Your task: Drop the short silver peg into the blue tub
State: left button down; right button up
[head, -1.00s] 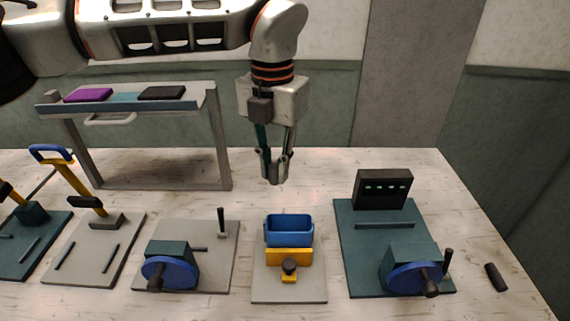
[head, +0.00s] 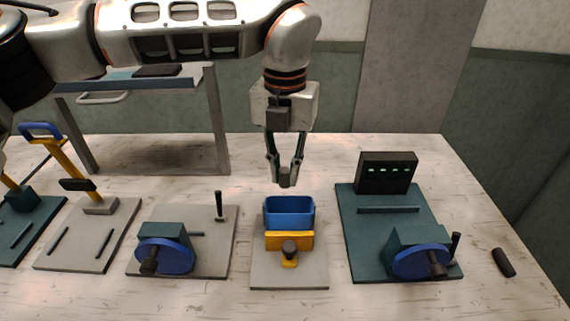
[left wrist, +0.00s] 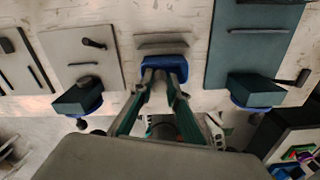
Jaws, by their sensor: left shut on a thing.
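My left gripper (head: 286,178) is shut on a small grey piece, the short silver peg (head: 285,174), which is mostly covered by the fingertips. The gripper points down, with its tips just above the back rim of the blue tub (head: 289,214) in the head view. The tub stands upright and open-topped on a light grey plate, behind a yellow block. In the left wrist view the tub (left wrist: 165,63) shows just beyond the fingertips. The tub's floor is hidden. My right gripper is not in view.
Plates with blue handwheels stand left (head: 166,255) and right (head: 422,260) of the tub's plate (head: 289,276). A dark box (head: 387,172) stands at back right. A dark cylinder (head: 503,262) lies far right. A raised shelf (head: 140,84) stands at back left.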

aim_at(285, 169)
pick_arm(q)
jog(key=c, duration=1.9)
grip_release()
notch_tip(285, 169, up, 12)
jog(key=shift+f, duration=0.1)
jog(key=shift+s, duration=0.1)
